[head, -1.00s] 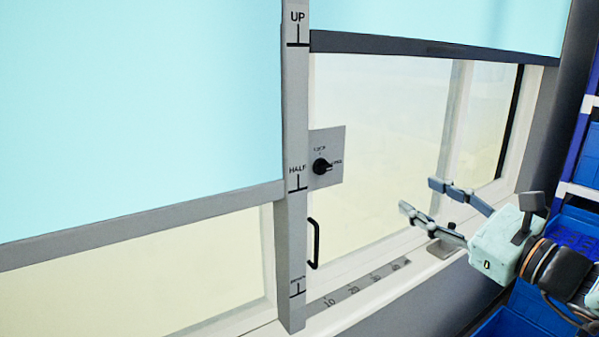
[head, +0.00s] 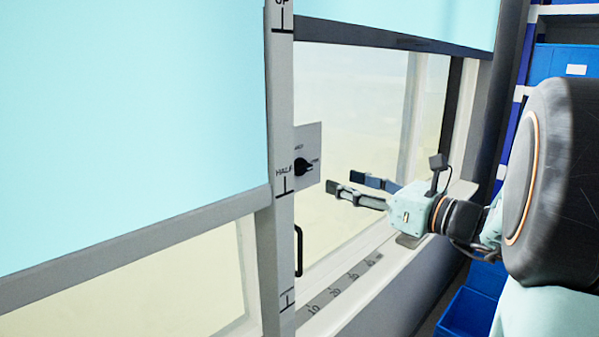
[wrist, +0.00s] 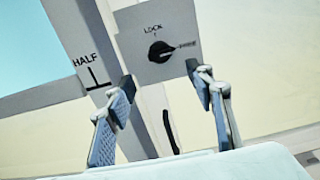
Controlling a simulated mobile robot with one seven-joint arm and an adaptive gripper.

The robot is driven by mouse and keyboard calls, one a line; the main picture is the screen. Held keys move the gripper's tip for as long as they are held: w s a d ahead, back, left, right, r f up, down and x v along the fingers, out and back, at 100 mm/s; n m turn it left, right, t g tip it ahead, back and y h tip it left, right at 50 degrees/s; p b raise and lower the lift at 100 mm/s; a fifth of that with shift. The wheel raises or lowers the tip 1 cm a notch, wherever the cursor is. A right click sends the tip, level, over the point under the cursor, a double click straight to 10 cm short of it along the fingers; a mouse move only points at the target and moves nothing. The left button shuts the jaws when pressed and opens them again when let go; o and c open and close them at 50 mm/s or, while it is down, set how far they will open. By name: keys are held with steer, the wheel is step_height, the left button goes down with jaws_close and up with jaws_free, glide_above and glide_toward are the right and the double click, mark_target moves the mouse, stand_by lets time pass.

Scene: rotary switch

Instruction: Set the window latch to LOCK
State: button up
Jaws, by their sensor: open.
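The window latch is a black rotary knob (head: 304,166) on a grey square plate (head: 308,140) fixed by the window frame. In the wrist view the knob (wrist: 160,51) points right, towards a second label too small to read. The word LOCK stands above the knob on the plate (wrist: 140,28). My gripper (head: 345,184) is open and empty, to the right of the knob and a little below it, apart from it. In the wrist view the knob lies beyond and above the gap between the fingertips (wrist: 160,80).
A post (head: 282,110) with UP and HALF marks stands left of the plate. A black handle (head: 298,250) is below the plate. Pale blue blinds (head: 130,90) hang on both sides. A numbered scale (head: 342,285) lies on the sill. Blue crates (head: 465,315) stand at right.

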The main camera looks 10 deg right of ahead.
mark_target(307, 170)
steer(key=p+x, duration=0.1)
steer(key=x, duration=0.9)
steer(key=shift+w+a+p, duration=0.1)
steer(key=shift+w+p, duration=0.1)
steer(key=shift+p, duration=0.2)
steer(key=c, duration=1.2)
steer(key=shift+o, duration=0.2)
